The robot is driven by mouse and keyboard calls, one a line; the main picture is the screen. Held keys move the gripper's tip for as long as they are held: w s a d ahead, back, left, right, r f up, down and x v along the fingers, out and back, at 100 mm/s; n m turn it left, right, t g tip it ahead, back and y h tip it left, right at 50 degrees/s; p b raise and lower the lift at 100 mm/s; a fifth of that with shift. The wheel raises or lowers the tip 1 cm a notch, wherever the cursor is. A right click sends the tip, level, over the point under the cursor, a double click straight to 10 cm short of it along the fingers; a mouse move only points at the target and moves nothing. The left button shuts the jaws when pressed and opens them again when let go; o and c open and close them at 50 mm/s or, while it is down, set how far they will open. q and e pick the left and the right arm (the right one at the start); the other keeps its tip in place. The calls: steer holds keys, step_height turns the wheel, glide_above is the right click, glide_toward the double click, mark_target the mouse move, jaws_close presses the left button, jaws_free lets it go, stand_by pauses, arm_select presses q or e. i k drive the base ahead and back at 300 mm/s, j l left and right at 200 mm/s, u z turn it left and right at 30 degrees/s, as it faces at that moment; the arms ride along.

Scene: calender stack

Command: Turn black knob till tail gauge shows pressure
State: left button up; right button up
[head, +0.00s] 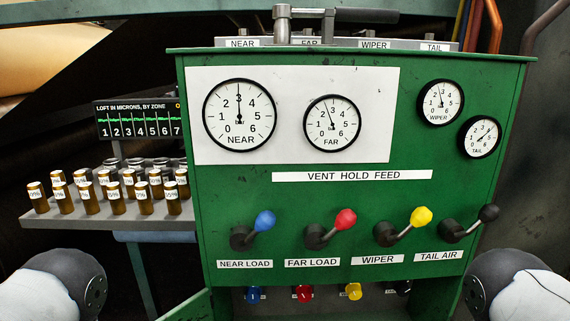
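The black knob (404,288) is in the dark open bay at the bottom of the green panel, right of a yellow knob (353,291). It is dim and its setting is hard to read. The small round TAIL gauge (480,137) is at the panel's upper right, mounted tilted; its needle appears to point to the upper right, up the scale from 0. Above the black knob, the TAIL AIR lever (470,225) with a black ball leans up and right. Parts of my arms show at the lower left and right corners; neither gripper is in view.
A red knob (302,293) and blue knob (255,294) share the bay. Levers with blue, red and yellow balls stick out above it. NEAR (240,115), FAR (332,123) and WIPER (440,102) gauges sit higher. A shelf (110,219) of labelled brown cylinders stands left.

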mark_target(401, 287)
steer(key=j+z, duration=0.1)
steer(key=z, duration=0.35)
steer(key=j+z, duration=0.2)
steer(key=z, duration=0.3)
steer(key=i, duration=0.05)
